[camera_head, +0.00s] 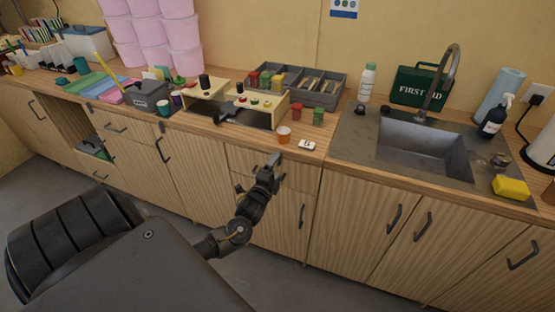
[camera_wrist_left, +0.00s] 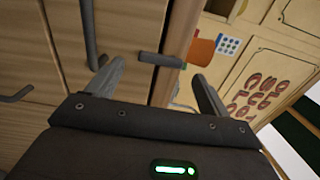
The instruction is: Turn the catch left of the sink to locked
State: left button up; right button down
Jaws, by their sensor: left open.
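The catch (camera_wrist_left: 160,59) is a short dark grey bar at the counter's front edge, above a drawer front, left of the sink (camera_head: 425,150). In the left wrist view it lies across the gap between my left fingertips, crossing the counter edge line. My left gripper (camera_head: 268,170) is open and empty, close in front of the catch; it also shows in the left wrist view (camera_wrist_left: 160,72). A small gap shows on either side of the bar. In the head view the gripper partly covers this spot. My right gripper is not in view.
A dark drawer handle (camera_wrist_left: 88,35) is close beside my left finger. A door handle (camera_head: 302,215) is lower right. The floor in front of the cabinets is clear.

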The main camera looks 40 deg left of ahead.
pick_arm(q)
jog(key=b+v, duration=0.1)
jog(key=v, duration=0.6)
jog(key=shift+s, duration=0.4)
jog(key=shift+d, duration=0.1)
jog(key=s+d+f+n+g+h, duration=0.1)
jog(key=s+f+n+g, duration=0.25)
jog(key=f, duration=0.75)
jog(key=s+d+f+n+g+h, duration=0.15)
jog(key=s+f, duration=0.35)
jog(key=f, duration=0.6)
jog(key=s+f+n+g+h, duration=0.1)
jog(key=s+f+n+g, duration=0.25)
jog(key=f, duration=0.65)
jog(key=s+d+f+n+g, duration=0.1)
jog(key=s+d+f, duration=0.3)
jog(key=s, duration=0.6)
jog(key=s+d+f+n+g+h, duration=0.1)
jog(key=s+d+f+g, duration=0.3)
jog(key=s, duration=0.6)
jog(key=s+d+f+n+g+h, duration=0.1)
jog(key=s+d+f+g, duration=0.1)
jog(key=s+d+f, duration=0.3)
jog(key=s+f, duration=0.3)
jog(key=s, duration=0.2)
jog(key=shift+d, duration=0.25)
jog(key=shift+f+n+g, duration=0.1)
jog(key=shift+n+g, duration=0.15)
